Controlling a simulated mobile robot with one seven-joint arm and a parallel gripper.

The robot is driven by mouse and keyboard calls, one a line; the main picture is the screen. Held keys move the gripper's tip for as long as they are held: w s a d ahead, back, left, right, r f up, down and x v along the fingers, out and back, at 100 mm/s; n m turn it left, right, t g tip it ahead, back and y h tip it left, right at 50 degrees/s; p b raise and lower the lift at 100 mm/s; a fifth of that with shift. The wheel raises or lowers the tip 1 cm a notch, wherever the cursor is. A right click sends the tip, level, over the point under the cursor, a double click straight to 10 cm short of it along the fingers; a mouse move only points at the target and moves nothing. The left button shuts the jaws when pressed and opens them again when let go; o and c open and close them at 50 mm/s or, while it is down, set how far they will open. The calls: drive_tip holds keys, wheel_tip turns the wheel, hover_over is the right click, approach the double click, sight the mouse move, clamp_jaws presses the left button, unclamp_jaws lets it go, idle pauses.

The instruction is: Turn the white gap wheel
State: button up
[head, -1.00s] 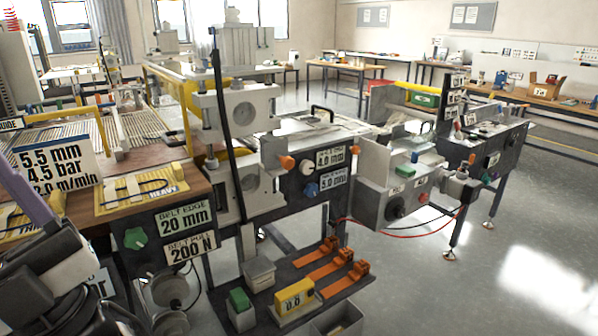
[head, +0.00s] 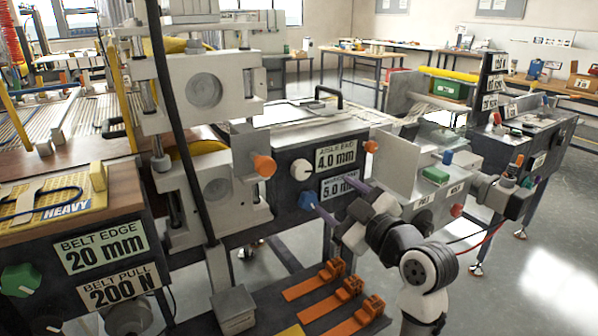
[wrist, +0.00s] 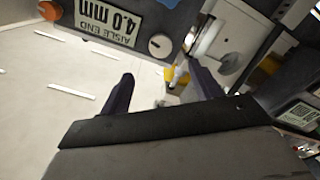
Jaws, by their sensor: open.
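The white gap wheel (head: 301,170) is a small round white knob on a dark panel, left of the "AISLE END 4.0 mm" plate (head: 336,157). In the wrist view the wheel (wrist: 160,46) shows beside the upside-down plate (wrist: 107,22), a little beyond the gap between my fingertips. My gripper (head: 331,194) is open and empty, with dark purple fingers, in front of the panel and right of and below the wheel. In the wrist view my gripper (wrist: 162,72) has its fingers spread, with no contact on the wheel visible.
A blue knob (head: 307,200) sits just below the wheel, near one fingertip in the picture. Orange knobs (head: 265,166) and (head: 371,146) stick out on both sides. The grey machine box (head: 403,175) stands close to the right. Orange clamps (head: 345,290) lie on the shelf below.

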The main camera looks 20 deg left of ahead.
sight(304, 173)
drive_tip(key=p+x, duration=0.2)
drive_tip(key=x, duration=1.1)
drive_tip(key=shift+r, duration=0.1)
drive_tip(key=c, duration=1)
drive_tip(key=shift+o, duration=0.2)
drive_tip(key=shift+p, duration=0.3)
